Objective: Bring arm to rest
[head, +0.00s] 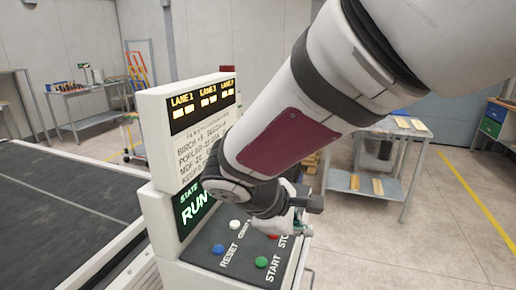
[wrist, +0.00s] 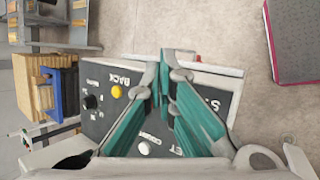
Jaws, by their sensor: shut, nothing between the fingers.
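My arm (head: 300,105) reaches from the upper right down to the control console (head: 195,258) in the head view. My gripper (head: 301,229) is low over the button panel, near the red stop button (head: 273,236), and is partly hidden by my wrist. In the wrist view my gripper (wrist: 165,65) shows two teal fingers closed together with nothing between them. They cover part of the panel below. I cannot tell whether the fingertips touch a button.
The panel also has a blue reset button (head: 218,249), a green start button (head: 261,262) and a white button (head: 235,225). A dark conveyor (head: 65,200) lies at left. Open floor lies at the right.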

